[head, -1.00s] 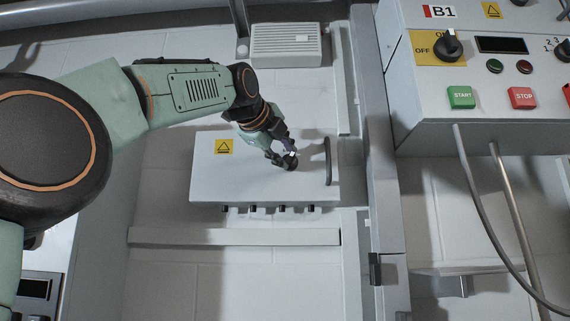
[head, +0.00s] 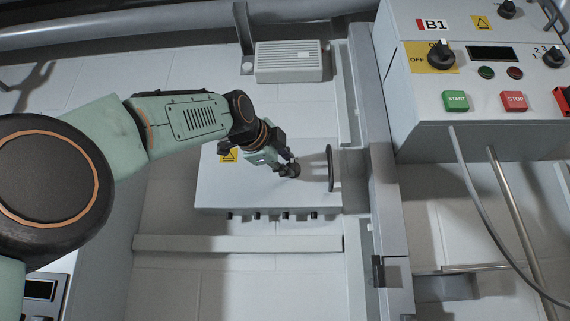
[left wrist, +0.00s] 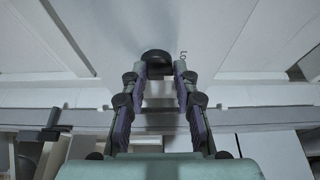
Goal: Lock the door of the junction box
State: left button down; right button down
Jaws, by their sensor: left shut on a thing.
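The junction box (head: 240,192) is a light grey box on the wall with a yellow warning label (head: 228,155) and a black handle (head: 331,168) at its right side. Its door looks closed. My left gripper (head: 288,168) is at the right half of the door, left of the handle. In the left wrist view its two fingers (left wrist: 159,80) are shut on a round black knob (left wrist: 156,57) on the door face. Part of a printed word shows beside the knob. The fingers hide part of the knob. My right gripper is not in view.
A grey vented box (head: 290,62) is on the wall above. A control panel (head: 480,90) marked B1 with a START button (head: 455,101) and a STOP button (head: 514,101) stands at the right, with cables hanging below. A vertical post (head: 385,180) separates them.

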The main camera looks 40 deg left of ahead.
pick_arm(q)
jog(key=shift+r, duration=0.2)
jog(key=c, duration=1.5)
grip_release()
jog(key=o, duration=0.5)
jog(key=shift+w+f, duration=0.1)
jog(key=shift+f, duration=0.05)
